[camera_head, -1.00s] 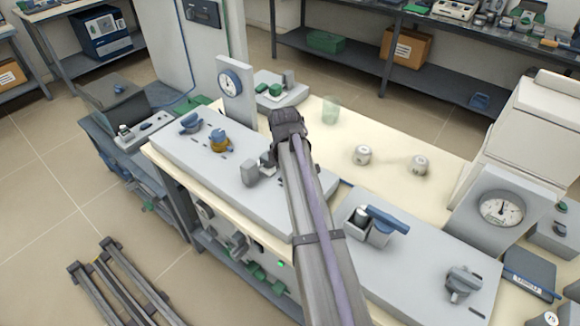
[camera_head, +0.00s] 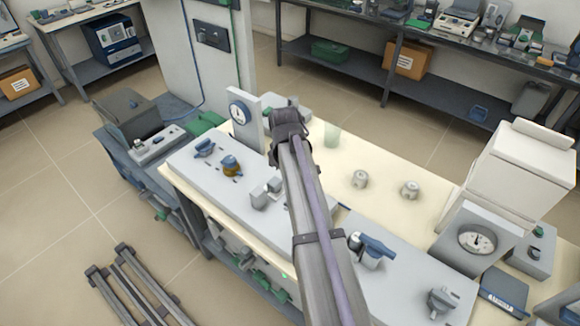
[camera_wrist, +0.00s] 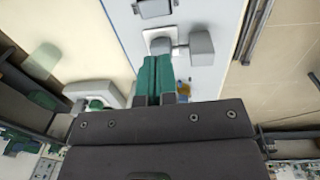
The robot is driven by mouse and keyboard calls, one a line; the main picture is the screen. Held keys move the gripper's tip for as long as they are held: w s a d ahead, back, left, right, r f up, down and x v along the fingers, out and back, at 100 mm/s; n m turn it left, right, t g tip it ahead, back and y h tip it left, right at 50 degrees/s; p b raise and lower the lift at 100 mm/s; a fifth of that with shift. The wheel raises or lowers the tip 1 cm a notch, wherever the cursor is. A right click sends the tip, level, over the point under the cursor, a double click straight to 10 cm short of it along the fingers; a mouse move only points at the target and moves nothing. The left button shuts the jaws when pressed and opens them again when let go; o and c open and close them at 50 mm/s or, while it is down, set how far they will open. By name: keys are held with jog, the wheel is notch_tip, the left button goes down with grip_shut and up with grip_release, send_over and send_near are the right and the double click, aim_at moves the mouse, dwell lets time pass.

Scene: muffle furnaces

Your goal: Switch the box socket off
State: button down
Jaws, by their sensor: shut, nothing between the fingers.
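I cannot tell for sure which thing is the box socket. A dark wall box (camera_head: 212,36) with a small fitting is on the pale column at the back left. A grey block (camera_head: 262,195) stands on the long pale panel beside my arm. In the wrist view a grey block (camera_wrist: 201,45) is joined to a small fitting on a white square plate (camera_wrist: 157,36). My gripper (camera_wrist: 158,66) has green fingers, shut and empty, with tips just below that plate in the picture. I cannot tell whether they touch it. In the head view my arm hides the fingers.
Blue and amber valves (camera_head: 231,165) and an upright dial gauge (camera_head: 240,114) stand left of my arm. A blue-handled valve (camera_head: 372,248), two small white pots, a large gauge (camera_head: 477,240) and a white furnace (camera_head: 520,170) stand right. Bare cream benchtop (camera_head: 390,160) lies between.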

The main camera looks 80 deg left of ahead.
jog(key=shift+w+a+r+t, duration=0.1)
jog(key=shift+w+a+t, duration=0.2)
jog(key=shift+a, duration=0.4)
jog(key=f+b, duration=0.9)
jog(key=w+a+f+b, duration=0.1)
jog(key=f+b, duration=0.3)
jog(key=shift+w+a+f+b, duration=0.1)
jog(key=shift+f+b, duration=0.15)
jog(key=shift+b, duration=0.15)
jog(key=shift+f, duration=0.3)
jog(key=shift+r, duration=0.1)
